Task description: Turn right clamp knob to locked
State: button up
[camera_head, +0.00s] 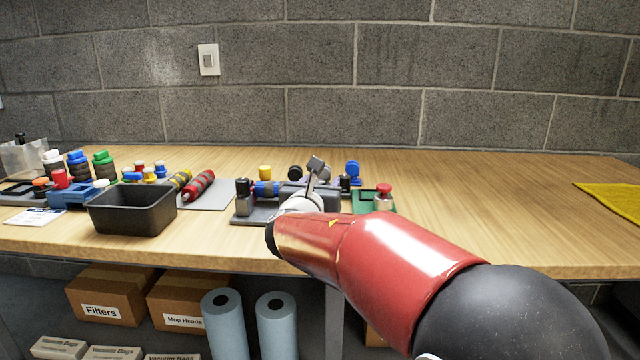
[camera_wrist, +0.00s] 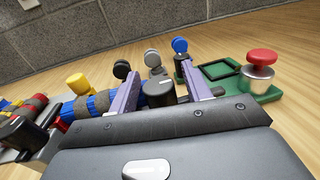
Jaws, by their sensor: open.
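The right clamp knob (camera_wrist: 159,94) is black and round, with a pale mark on its top. In the wrist view it shows between the two fingers of my gripper (camera_wrist: 160,72). The fingers are spread, with a gap visible on each side of the knob; I cannot tell contact. In the head view the right knob (camera_head: 345,184) stands at the right end of a grey clamp fixture (camera_head: 250,217), just right of my gripper (camera_head: 316,168). The left clamp knob (camera_head: 243,187) is black and stands at the fixture's left end. My arm hides part of the fixture.
A green base with a red button (camera_head: 384,191) stands close on the right. Yellow (camera_head: 265,172), black (camera_head: 295,172) and blue (camera_head: 353,168) knobs stand behind. A black bin (camera_head: 133,212) and a red roller (camera_head: 199,186) lie left.

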jog(key=shift+c, duration=0.4)
jog(key=c, duration=0.9)
